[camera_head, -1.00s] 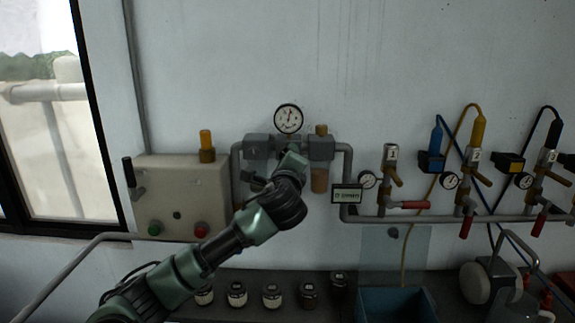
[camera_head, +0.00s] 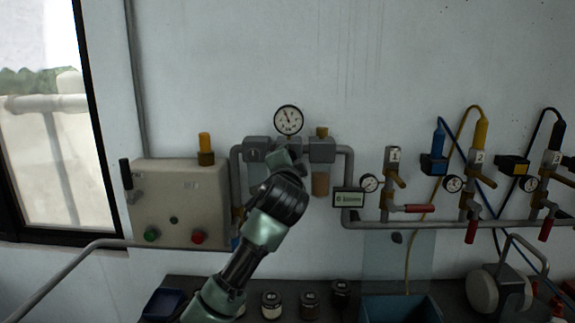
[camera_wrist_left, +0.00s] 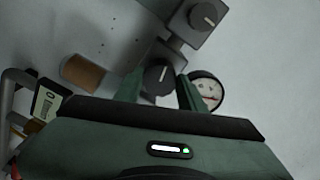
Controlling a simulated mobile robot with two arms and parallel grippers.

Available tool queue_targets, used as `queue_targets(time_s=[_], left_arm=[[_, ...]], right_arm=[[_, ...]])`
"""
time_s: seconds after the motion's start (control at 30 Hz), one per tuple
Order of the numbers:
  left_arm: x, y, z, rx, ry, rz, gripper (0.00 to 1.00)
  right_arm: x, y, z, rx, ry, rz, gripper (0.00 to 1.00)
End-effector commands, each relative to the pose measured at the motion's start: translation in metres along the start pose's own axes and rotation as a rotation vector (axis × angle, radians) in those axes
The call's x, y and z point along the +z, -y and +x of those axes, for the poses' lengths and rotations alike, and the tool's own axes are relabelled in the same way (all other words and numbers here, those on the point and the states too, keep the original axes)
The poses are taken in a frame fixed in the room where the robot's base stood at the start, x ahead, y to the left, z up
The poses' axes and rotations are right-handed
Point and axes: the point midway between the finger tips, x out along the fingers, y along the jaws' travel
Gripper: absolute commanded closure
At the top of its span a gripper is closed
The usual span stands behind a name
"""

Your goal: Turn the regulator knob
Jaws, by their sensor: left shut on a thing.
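The regulator knob (camera_wrist_left: 158,76) is dark and round with a pale mark line. It sits between the two fingers of my left gripper (camera_wrist_left: 160,90) in the left wrist view. The left gripper (camera_head: 285,160) is shut on it at the grey regulator block, under the round white pressure gauge (camera_head: 289,120). In the head view my gripper and wrist hide the knob. The gauge also shows beside the fingers in the wrist view (camera_wrist_left: 207,91). My right gripper is in neither view.
A second knob (camera_wrist_left: 203,16) is on a neighbouring grey block. A small display (camera_head: 348,198) and a pipe with several valves (camera_head: 405,208) are to the right. A beige control box (camera_head: 180,200) is left. Jars (camera_head: 310,304) and a blue bin (camera_head: 400,308) are below.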

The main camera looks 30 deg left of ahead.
Motion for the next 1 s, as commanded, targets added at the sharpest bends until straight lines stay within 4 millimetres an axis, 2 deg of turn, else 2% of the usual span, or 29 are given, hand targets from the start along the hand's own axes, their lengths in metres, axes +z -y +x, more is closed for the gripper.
queue_targets(time_s=[0.4, 1.0], left_arm=[[0.000, -0.003, 0.000, 0.004, 0.000, -0.399, 1.00], [-0.001, -0.002, 0.000, 0.003, 0.000, -0.939, 1.00]], right_arm=[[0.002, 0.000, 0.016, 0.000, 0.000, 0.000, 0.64], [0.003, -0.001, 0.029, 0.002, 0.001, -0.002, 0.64]])
